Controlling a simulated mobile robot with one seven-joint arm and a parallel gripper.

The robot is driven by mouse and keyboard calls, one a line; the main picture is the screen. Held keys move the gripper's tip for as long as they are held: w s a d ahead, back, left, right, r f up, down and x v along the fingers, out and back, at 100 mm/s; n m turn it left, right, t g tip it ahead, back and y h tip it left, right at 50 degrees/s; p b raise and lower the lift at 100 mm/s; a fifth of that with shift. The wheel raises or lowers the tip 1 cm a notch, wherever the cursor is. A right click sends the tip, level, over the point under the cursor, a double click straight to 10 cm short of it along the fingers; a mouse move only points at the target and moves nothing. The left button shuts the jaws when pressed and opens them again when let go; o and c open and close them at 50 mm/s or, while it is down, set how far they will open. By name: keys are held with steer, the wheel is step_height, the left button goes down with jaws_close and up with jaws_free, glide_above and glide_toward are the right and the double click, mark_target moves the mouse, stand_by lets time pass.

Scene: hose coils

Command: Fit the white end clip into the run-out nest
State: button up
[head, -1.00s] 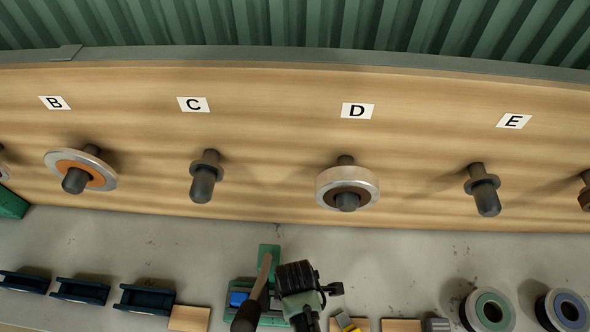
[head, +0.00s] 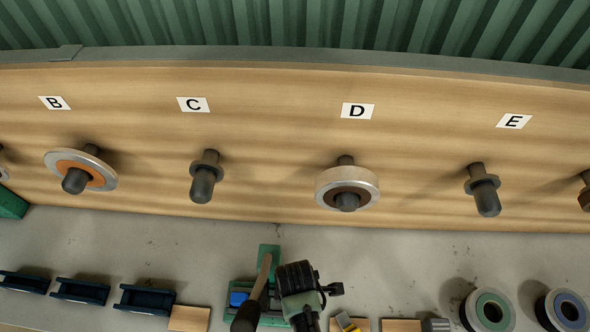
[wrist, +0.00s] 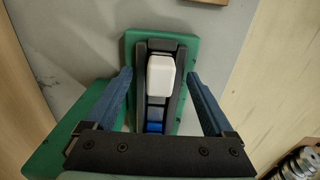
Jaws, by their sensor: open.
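The white end clip (wrist: 160,75) shows in the wrist view as a white block between two dark rails, and I take these rails on the green base to be the run-out nest (wrist: 176,112). I cannot tell how deep the clip sits. My gripper (wrist: 160,90) is open, with one blue finger on each side of the rails and a gap between each finger and the clip. In the head view my gripper is over the green fixture (head: 270,250) at the bottom centre, and my arm hides the clip there.
Pegs stick out of the wooden board, with a ringed coil (head: 347,188) under D. Dark cradles (head: 145,298) stand at left and two coils (head: 488,310) at right. Grey bench behind the fixture is clear.

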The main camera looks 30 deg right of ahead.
steer(key=shift+r+p, duration=0.4)
steer(key=shift+r+p, duration=1.8)
steer(key=shift+p, duration=0.1)
steer(key=shift+r, duration=0.1)
step_height(320, 180, up, 13)
steer(key=b, duration=0.1)
stand_by(0.4)
stand_by(1.0)
